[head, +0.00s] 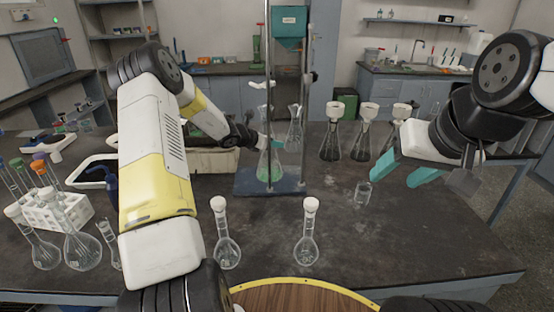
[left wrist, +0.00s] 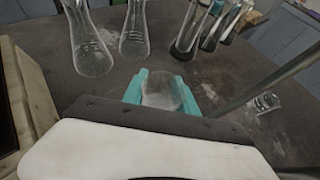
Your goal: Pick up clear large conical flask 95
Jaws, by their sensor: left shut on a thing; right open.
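My left gripper (head: 276,143) reaches behind the burette stand. In the left wrist view its teal fingers (left wrist: 161,92) are shut on a clear glass vessel (left wrist: 160,88), which looks like a conical flask. Its full shape is hidden by the gripper. In the head view a clear conical flask (head: 294,127) shows right beside the left fingertips, partly behind the stand rods. Two more clear conical flasks, a left one (left wrist: 90,42) and a right one (left wrist: 134,28), stand upright beyond the fingers in the left wrist view. My right gripper (head: 405,169) is open and empty above the table's right side.
A flask with green liquid (head: 270,167) stands on the stand's base (head: 245,184). A small beaker (head: 363,193) sits to the right. Several dark-filled vessels with white tops (head: 332,140) stand behind it. Two white-stoppered flasks (head: 228,247) (head: 306,247) stand in front. The front right table is clear.

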